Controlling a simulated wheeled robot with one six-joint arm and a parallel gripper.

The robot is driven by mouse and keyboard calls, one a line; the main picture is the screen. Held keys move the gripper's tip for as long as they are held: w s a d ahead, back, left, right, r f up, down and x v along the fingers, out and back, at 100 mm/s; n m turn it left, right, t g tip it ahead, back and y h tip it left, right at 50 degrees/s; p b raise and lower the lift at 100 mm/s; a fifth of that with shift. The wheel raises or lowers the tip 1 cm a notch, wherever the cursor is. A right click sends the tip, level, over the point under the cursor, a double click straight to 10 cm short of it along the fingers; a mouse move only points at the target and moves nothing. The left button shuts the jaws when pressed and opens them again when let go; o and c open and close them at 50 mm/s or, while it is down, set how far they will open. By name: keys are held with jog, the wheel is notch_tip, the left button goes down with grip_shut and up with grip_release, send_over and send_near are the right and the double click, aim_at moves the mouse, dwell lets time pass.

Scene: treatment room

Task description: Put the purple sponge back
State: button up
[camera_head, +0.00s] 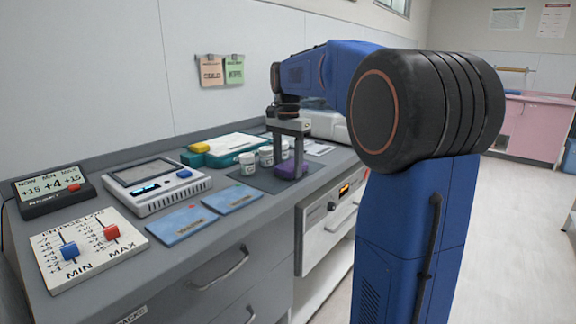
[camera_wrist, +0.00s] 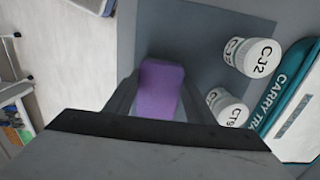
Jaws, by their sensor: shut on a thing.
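The purple sponge (camera_head: 291,169) is at the dark grey mat on the counter, between the fingers of my gripper (camera_head: 290,160). In the wrist view the purple sponge (camera_wrist: 160,90) shows between the two fingers of my gripper (camera_wrist: 158,100), which is shut on it. The gripper points down. I cannot tell whether the sponge touches the mat or is held just above it.
White labelled jars (camera_head: 247,163) stand left of the sponge; two show in the wrist view (camera_wrist: 252,58). A teal carry tray (camera_head: 225,150) lies behind them. Blue packs (camera_head: 182,224), a scale-like device (camera_head: 156,185), a slider board (camera_head: 90,245) and a display (camera_head: 54,190) occupy the counter's left.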

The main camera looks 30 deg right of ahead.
aim_at(288, 166)
jog(key=o, duration=1)
jog(key=shift+f, duration=0.1)
notch_tip(288, 166, up, 12)
dwell(0.5)
